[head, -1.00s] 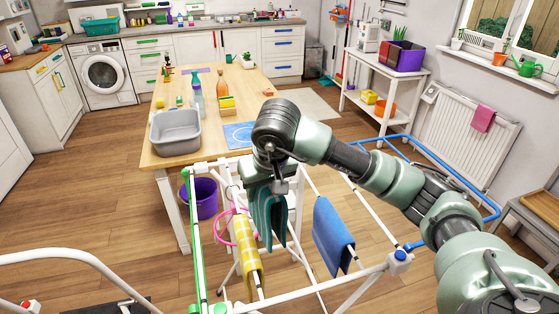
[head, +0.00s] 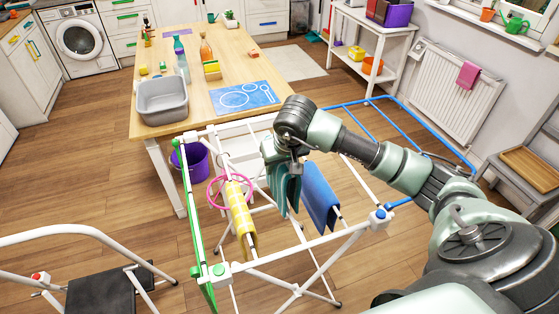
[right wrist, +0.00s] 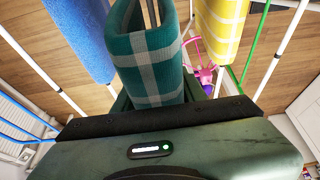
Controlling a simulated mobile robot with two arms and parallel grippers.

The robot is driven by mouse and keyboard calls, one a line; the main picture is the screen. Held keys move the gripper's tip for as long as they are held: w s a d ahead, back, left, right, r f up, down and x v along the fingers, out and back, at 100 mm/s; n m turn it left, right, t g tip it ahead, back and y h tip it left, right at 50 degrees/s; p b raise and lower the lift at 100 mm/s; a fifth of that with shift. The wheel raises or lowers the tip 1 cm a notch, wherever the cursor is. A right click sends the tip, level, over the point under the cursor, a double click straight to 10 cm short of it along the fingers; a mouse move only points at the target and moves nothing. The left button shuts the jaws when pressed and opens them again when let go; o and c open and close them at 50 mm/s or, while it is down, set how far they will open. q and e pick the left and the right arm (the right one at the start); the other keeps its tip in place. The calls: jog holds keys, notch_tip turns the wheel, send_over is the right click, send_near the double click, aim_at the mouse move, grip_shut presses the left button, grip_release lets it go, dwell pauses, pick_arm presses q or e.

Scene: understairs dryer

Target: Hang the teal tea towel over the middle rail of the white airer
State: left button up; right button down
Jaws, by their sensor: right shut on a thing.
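The teal tea towel (head: 284,190) hangs folded from my right gripper (head: 291,166) above the white airer (head: 318,242), between a yellow and a blue cloth. In the right wrist view the checked teal towel (right wrist: 150,62) forms a U-shaped fold, with its top at my gripper. Pale bars show in the fold's opening, in line with the middle rail. I cannot tell whether the towel rests on that rail. My right gripper is shut on the towel; its fingertips are mostly hidden by it. My left gripper is not in view.
The yellow checked cloth (head: 241,212) and blue cloth (head: 321,194) hang on neighbouring rails. A purple bucket (head: 190,160) stands behind the airer. The table (head: 215,100) is beyond; a step stool (head: 110,291) is left.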

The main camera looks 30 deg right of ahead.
notch_tip(320, 180, down, 5)
jog(key=shift+a+r+b, duration=0.1)
jog(key=shift+r+b, duration=0.1)
jog(key=shift+b, duration=0.85)
notch_tip(320, 180, down, 10)
jog(key=b, duration=0.9)
jog(key=shift+r, duration=0.15)
jog(key=c, duration=0.7)
grip_release()
